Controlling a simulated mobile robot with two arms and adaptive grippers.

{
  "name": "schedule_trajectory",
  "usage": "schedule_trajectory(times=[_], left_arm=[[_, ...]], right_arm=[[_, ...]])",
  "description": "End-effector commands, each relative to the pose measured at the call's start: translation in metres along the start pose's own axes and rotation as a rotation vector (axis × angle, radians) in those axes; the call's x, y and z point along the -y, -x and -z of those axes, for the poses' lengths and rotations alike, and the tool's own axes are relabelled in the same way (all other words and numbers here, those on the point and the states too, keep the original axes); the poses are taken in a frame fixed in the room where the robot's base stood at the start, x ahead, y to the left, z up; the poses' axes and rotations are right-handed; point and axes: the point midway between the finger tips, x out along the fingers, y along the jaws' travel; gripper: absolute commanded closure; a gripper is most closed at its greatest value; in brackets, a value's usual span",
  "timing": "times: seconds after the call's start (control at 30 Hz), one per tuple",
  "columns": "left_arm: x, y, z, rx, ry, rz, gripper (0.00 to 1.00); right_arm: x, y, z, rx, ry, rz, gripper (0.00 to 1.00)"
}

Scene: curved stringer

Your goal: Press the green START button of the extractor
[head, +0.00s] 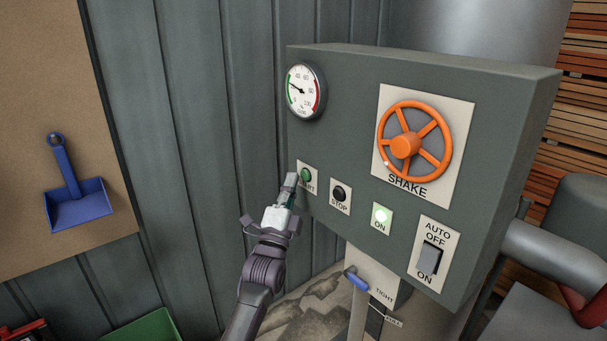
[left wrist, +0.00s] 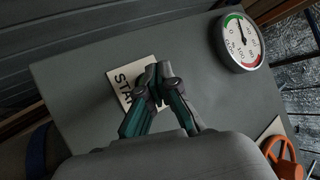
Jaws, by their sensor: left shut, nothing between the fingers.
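The extractor's control box (head: 345,85) is a dark grey panel. Its green START button (head: 306,174) sits on a small white plate at the lower left of the panel. My left gripper (head: 292,181) is shut and empty, with its fingertips at the left part of the START plate, partly covering the label. In the left wrist view the closed fingertips (left wrist: 162,70) lie over the START plate (left wrist: 123,88) and hide the button. Whether they touch the button I cannot tell. My right gripper is not in view.
The black STOP button (head: 339,194) is just right of START. The panel also has a gauge (head: 303,91), an orange SHAKE wheel (head: 404,145) and an AUTO OFF/ON switch (head: 430,259). A blue-handled lever (head: 357,280) is below. A blue dustpan (head: 77,203) hangs at left.

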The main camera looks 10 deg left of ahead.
Motion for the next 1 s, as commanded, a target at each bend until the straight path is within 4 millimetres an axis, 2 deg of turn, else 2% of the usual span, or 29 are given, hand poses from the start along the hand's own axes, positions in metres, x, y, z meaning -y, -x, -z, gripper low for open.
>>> schedule_trajectory(times=[0.27, 0.7, 1.0], left_arm=[[0.002, 0.003, -0.003, 0.001, -0.001, -0.002, 1.0], [0.024, 0.031, -0.023, 0.0, -0.001, -0.001, 1.0], [0.025, 0.035, -0.026, 0.0, 0.0, 0.0, 1.0]], right_arm=[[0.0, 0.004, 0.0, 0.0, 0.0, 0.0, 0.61], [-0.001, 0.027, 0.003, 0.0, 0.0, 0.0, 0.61], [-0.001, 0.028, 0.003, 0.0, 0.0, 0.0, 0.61]])
